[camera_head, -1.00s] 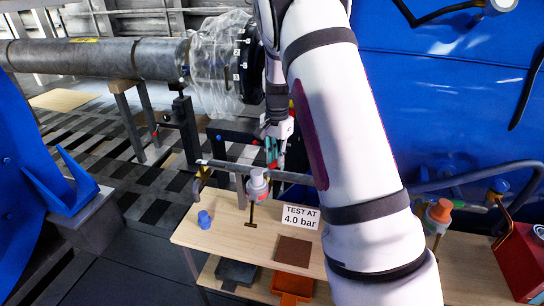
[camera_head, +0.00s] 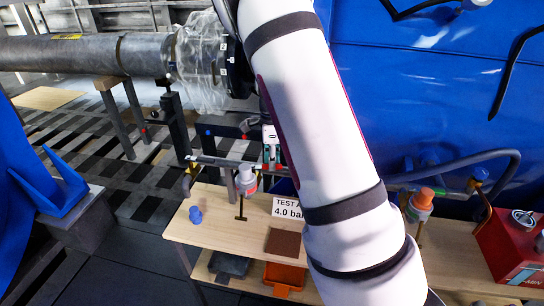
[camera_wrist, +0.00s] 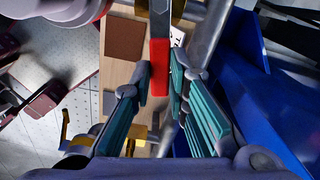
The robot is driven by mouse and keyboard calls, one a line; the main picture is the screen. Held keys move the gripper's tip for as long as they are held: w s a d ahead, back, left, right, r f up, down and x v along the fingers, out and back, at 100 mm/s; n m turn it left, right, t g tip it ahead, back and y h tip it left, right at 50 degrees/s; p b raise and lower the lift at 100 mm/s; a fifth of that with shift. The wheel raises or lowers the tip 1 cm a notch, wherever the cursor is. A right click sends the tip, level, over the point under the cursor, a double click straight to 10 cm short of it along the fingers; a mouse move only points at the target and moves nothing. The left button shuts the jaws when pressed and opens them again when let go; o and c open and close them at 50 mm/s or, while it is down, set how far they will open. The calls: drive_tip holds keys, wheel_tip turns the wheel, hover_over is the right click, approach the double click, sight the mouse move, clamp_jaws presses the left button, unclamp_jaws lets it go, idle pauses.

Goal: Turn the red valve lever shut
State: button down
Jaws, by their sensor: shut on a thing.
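The red valve lever (camera_wrist: 159,68) shows in the wrist view as a red sleeve on a flat grey bar, reaching down between my finger pads. My gripper (camera_wrist: 157,88) is closed around it, with the teal right pad against the sleeve. My arm hides most of the lever and the valve there.
A wooden bench (camera_head: 205,230) bears a white-capped gauge fitting (camera_head: 246,181), a blue cap (camera_head: 195,215), a brown pad (camera_head: 283,242) and a "4.0 bar" sign (camera_head: 286,208). An orange-topped fitting (camera_head: 421,200) and red box (camera_head: 510,250) stand right. A blue tank (camera_head: 440,90) fills the back.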

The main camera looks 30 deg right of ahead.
drive_tip(key=shift+s+a+m+p, duration=0.2)
drive_tip(key=shift+s+m, duration=0.05)
drive_tip(key=shift+m, duration=0.4)
drive_tip(key=shift+s+a+m+p, duration=0.15)
drive_tip(key=shift+s+a+m, duration=0.1)
drive_tip(key=shift+m, duration=0.4)
drive_tip(key=c, duration=1.5)
unclamp_jaws()
drive_tip(key=shift+c, duration=0.2)
wheel_tip(320, 180, up, 12)
